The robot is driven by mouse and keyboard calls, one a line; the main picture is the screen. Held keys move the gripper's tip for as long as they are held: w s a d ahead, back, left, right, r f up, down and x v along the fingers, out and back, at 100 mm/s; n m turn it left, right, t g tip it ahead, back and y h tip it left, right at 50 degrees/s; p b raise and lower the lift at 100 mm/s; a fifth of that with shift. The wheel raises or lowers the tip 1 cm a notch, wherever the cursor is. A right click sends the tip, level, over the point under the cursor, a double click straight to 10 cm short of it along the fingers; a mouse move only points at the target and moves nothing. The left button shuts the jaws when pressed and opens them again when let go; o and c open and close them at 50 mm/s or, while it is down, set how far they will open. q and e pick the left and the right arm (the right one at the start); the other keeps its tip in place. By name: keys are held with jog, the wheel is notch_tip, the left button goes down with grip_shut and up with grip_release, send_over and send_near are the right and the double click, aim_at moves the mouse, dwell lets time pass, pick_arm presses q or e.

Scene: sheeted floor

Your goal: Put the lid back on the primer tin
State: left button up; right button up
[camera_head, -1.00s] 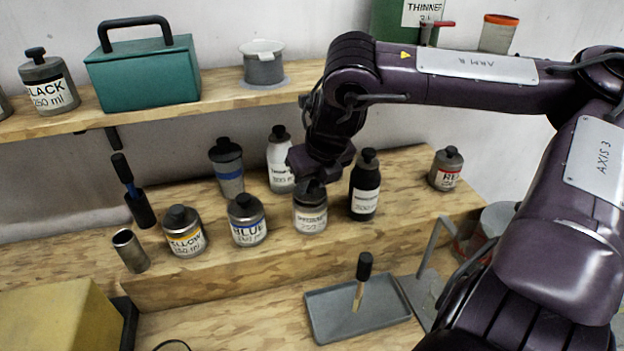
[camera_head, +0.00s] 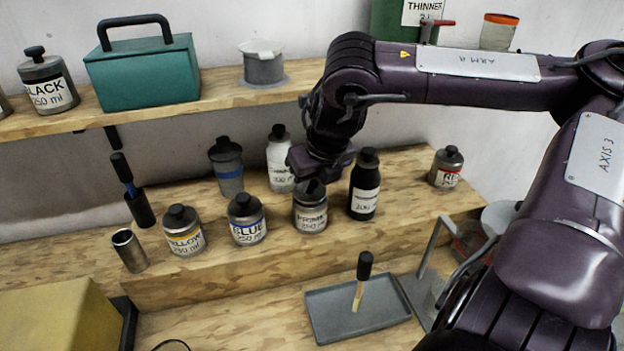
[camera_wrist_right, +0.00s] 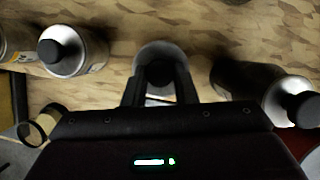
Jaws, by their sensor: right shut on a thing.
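The primer tin (camera_head: 310,216) is a small grey tin with a white label. It stands upright on the raised wooden step between the blue tin and a black bottle. My right gripper (camera_head: 313,180) points down right over its top. The gripper is shut on the dark lid (camera_head: 312,190), which is at the mouth of the tin and mostly hidden by the fingers. I cannot tell if it is fully seated. In the right wrist view the fingers (camera_wrist_right: 158,82) close in front of a round grey top. My left gripper is not in view.
Close by stand the blue tin (camera_head: 247,220), the black bottle (camera_head: 365,188), a white bottle (camera_head: 280,165) and a blue-banded bottle (camera_head: 228,168). The red tin (camera_head: 445,170) is farther right. A grey tray (camera_head: 335,318) with a brush lies in front. The shelf (camera_head: 215,88) runs behind.

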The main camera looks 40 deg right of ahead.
dwell(0.8)
jog(key=o, duration=1.5)
jog(key=shift+f, duration=0.1)
jog(key=shift+r+p, duration=2.7)
jog(key=shift+r, duration=0.85)
jog(key=shift+c, duration=0.2)
grip_shut()
